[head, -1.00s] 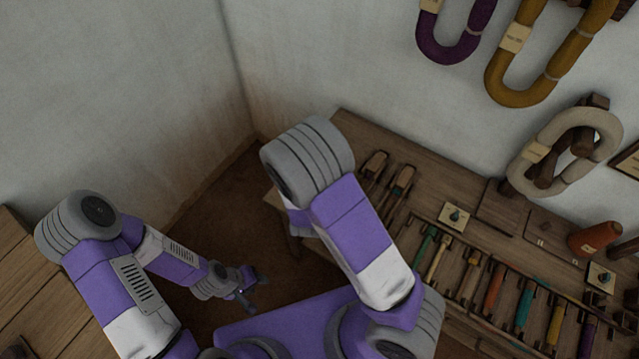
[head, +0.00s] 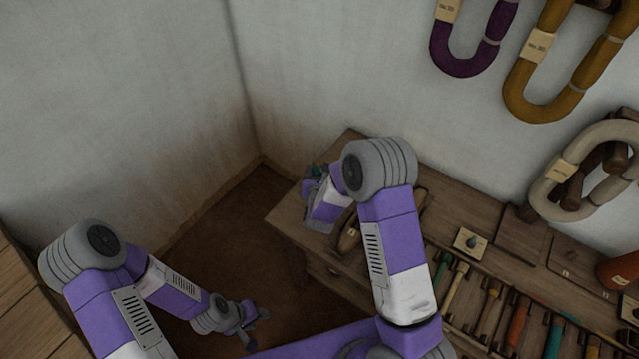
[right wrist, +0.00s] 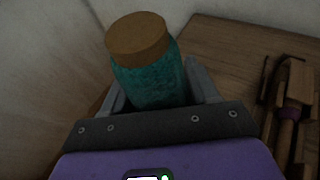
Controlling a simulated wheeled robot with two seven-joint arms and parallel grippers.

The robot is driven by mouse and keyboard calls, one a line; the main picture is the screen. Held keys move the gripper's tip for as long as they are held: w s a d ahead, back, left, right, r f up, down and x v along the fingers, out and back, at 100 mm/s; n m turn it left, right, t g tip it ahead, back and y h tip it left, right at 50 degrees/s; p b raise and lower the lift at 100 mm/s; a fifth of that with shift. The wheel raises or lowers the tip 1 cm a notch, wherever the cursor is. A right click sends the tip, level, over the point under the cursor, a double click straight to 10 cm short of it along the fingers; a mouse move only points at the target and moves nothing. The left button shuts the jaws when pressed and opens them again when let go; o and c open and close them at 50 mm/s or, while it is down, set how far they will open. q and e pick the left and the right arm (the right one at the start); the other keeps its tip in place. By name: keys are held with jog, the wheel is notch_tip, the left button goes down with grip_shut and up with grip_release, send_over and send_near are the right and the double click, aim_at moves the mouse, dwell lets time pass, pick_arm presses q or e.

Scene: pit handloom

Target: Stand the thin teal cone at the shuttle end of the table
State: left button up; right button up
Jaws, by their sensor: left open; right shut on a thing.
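The teal cone (right wrist: 155,78), wound with teal thread and with a brown end, is between the fingers of my right gripper (right wrist: 160,90) in the right wrist view. That gripper is shut on it. In the head view a small bit of teal (head: 316,170) shows beyond my right gripper (head: 313,182), at the table's far left end; my wrist hides the rest. I cannot tell whether the cone touches the table (head: 288,214). My left gripper (head: 250,328) is open and empty over the floor, away from the table.
Wooden shuttles lie close to the right of my right gripper; one (head: 349,236) shows beside my arm, and they also show in the right wrist view (right wrist: 290,95). Walls stand behind.

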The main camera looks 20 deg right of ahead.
jog(key=shift+f+b, duration=0.5)
jog(key=shift+f, duration=1.25)
jog(key=shift+f, duration=0.15)
jog(key=o, duration=1.1)
jog(key=p+v, duration=0.1)
jog(key=v, duration=0.5)
jog(key=p+v, duration=0.1)
jog(key=v, duration=0.5)
jog(key=shift+r, duration=0.25)
